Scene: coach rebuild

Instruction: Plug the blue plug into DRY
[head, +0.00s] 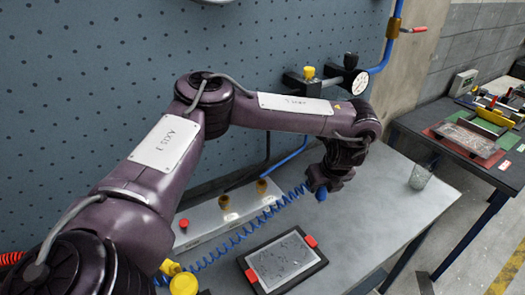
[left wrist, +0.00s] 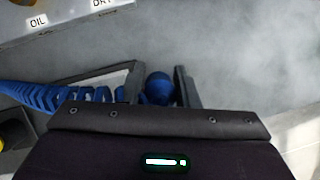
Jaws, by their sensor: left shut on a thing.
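My left gripper (head: 324,184) is shut on the blue plug (head: 321,194) and holds it above the grey bench, to the right of the socket box. The left wrist view shows the plug (left wrist: 160,88) between the two dark fingers. A coiled blue hose runs left from it. The pale box (head: 215,222) has two brass sockets, a left one (head: 224,202) and a right one (head: 261,187). In the left wrist view an OIL label (left wrist: 37,22) and, to its right, a DRY label (left wrist: 103,3) cut by the frame edge show on the box. My right gripper is out of view.
A black-framed tray (head: 258,284) with red clips lies in front of the box. A red button (head: 183,224) is at the box's left end. The bench between tray and glass is clear.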

